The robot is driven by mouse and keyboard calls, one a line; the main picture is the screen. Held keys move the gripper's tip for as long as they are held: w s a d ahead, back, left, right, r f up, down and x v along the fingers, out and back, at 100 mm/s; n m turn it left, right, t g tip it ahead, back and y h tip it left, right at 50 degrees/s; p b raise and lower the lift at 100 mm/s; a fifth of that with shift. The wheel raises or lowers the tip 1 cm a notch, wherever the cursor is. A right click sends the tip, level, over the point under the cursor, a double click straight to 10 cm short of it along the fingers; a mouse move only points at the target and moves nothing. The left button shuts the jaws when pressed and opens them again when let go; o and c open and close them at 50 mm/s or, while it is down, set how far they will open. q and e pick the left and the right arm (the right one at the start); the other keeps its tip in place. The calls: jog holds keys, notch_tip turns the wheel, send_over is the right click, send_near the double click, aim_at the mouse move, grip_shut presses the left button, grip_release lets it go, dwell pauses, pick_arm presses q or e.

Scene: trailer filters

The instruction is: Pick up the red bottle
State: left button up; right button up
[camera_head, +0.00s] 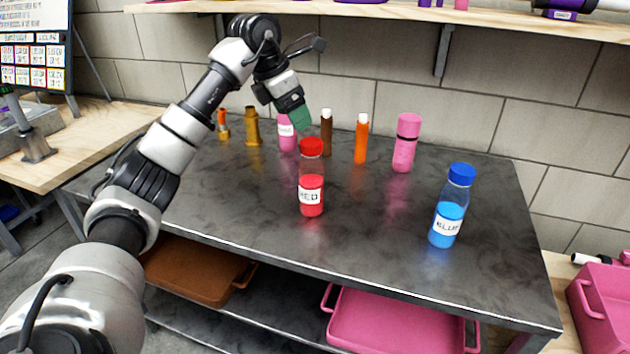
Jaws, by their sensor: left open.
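The red bottle (312,180) stands upright near the middle of the dark metal table (385,225). It has a red cap, red contents and a white label reading RED. My left gripper (303,122) points down behind and just above the red bottle's cap, apart from it as far as I can tell. It is open with nothing seen between its fingers; greenish fingertips show, partly overlapping a pink bottle behind. My right gripper is not in view.
A blue bottle (451,208) stands at the right. A pink bottle (405,143), an orange bottle (361,138), a brown bottle (326,133) and a gold one (252,127) stand along the back. A wooden shelf (400,10) overhangs behind. The table's front middle is clear.

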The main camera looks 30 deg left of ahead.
aim_at(308, 143)
pick_arm(q)
jog(key=x, duration=0.4)
jog(key=shift+d+f, duration=0.1)
jog(key=shift+f, duration=0.1)
jog(key=shift+w+f, duration=0.1)
jog(key=shift+f, duration=0.1)
jog(key=shift+s+d+x, duration=0.15)
jog(key=shift+d+x, duration=0.05)
jog(key=shift+x, duration=1.15)
jog(key=shift+s+d+x, duration=0.1)
jog(key=shift+d+x, duration=0.05)
jog(key=shift+x, duration=1.15)
jog(key=c, duration=1.3)
grip_shut()
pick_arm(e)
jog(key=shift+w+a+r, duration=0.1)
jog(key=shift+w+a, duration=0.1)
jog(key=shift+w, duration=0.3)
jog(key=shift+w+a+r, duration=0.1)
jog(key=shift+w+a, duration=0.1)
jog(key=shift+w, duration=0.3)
pick_arm(q)
jog(key=shift+r, duration=0.1)
